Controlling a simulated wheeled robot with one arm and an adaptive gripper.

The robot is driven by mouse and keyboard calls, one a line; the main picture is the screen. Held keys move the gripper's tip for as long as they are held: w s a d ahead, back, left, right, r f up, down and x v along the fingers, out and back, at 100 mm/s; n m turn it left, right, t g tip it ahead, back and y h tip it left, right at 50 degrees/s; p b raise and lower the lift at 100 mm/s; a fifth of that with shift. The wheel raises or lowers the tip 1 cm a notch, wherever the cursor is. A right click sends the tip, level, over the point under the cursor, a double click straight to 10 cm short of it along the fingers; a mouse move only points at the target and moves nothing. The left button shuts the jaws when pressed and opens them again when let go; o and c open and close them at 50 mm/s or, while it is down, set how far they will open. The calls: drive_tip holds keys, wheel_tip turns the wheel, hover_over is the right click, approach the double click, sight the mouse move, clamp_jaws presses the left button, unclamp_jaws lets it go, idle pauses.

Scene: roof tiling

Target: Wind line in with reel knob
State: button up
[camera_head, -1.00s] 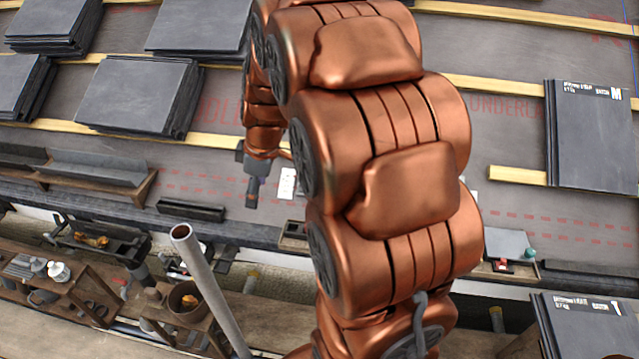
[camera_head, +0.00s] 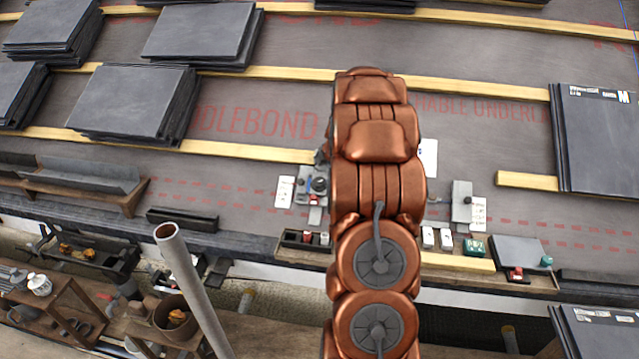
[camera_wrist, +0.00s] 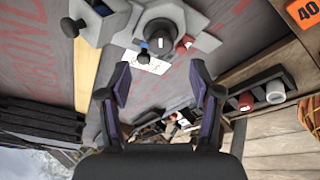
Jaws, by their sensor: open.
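A grey metal fitting (camera_wrist: 185,20) with a round dark reel-like hub (camera_wrist: 160,30) shows at the top of the wrist view. Another dark knob (camera_wrist: 69,28) sits at the fitting's left end. In the head view a grey fitting (camera_head: 311,190) stands on the roof just left of my arm. Which knob belongs to the reel I cannot tell. My gripper (camera_wrist: 160,88) is open and empty, its fingers apart below the hub; in the head view my arm hides it.
A ledge holds a tray with small red-topped items (camera_head: 305,238) and several small boxes (camera_head: 437,238) at the roof edge. A second grey fitting (camera_head: 461,203) stands right of my arm. Slate stacks (camera_head: 135,100) lie left, another (camera_head: 598,140) right. A grey pole (camera_head: 195,290) stands front left.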

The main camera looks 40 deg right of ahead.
sight(319, 182)
drive_tip(key=shift+x, duration=3.5)
drive_tip(key=c, duration=1.1)
